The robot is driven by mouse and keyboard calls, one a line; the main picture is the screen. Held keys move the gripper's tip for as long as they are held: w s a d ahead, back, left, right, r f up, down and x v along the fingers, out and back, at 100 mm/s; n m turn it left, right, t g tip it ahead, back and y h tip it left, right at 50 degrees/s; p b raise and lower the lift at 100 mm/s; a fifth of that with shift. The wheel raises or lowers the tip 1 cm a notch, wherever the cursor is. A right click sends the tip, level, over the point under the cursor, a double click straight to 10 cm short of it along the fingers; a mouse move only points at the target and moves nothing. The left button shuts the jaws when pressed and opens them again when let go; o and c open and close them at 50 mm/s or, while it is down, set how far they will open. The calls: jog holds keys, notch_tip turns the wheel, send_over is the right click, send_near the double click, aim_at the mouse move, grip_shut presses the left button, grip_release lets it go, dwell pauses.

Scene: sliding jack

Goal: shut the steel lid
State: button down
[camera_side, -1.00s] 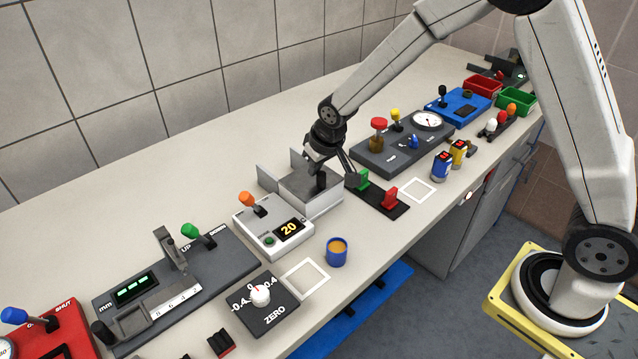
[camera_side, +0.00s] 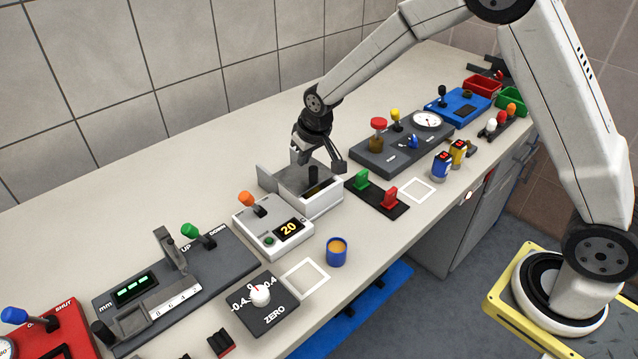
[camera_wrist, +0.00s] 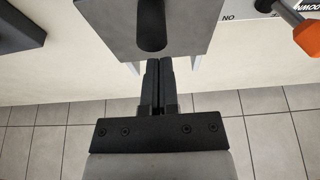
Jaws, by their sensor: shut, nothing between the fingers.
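The steel lid (camera_side: 294,180) is a flat grey plate with an upright black knob (camera_side: 313,175), on a pale box (camera_side: 322,203) at mid-bench. In the side view, a dark opening shows beside the knob at the box's front, so the lid does not cover it all. The lid (camera_wrist: 112,28) and knob (camera_wrist: 150,32) also show in the wrist view. My gripper (camera_wrist: 159,62) is shut and empty, with its fingertips close to the lid's near edge; I cannot tell if they touch. In the side view my gripper is above the box's back part, its tips partly hidden.
A white unit with an orange lever (camera_side: 254,202) stands left of the box. A black strip with green and red blocks (camera_side: 375,196) lies right. A gauge panel (camera_side: 402,145) stands behind it. A blue cup (camera_side: 337,252) is in front. The bench behind is clear.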

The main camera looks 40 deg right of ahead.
aim_at(292, 166)
jog(key=v, duration=0.9)
jog(key=shift+w+r, duration=0.1)
jog(key=shift+w, duration=0.05)
jog(key=w, duration=0.2)
jog(key=shift+w+f, duration=0.25)
jog(key=shift+w, duration=0.1)
jog(key=x, duration=0.9)
jog(key=shift+f, duration=0.4)
jog(key=shift+s, duration=1.9)
jog(key=shift+s, duration=0.15)
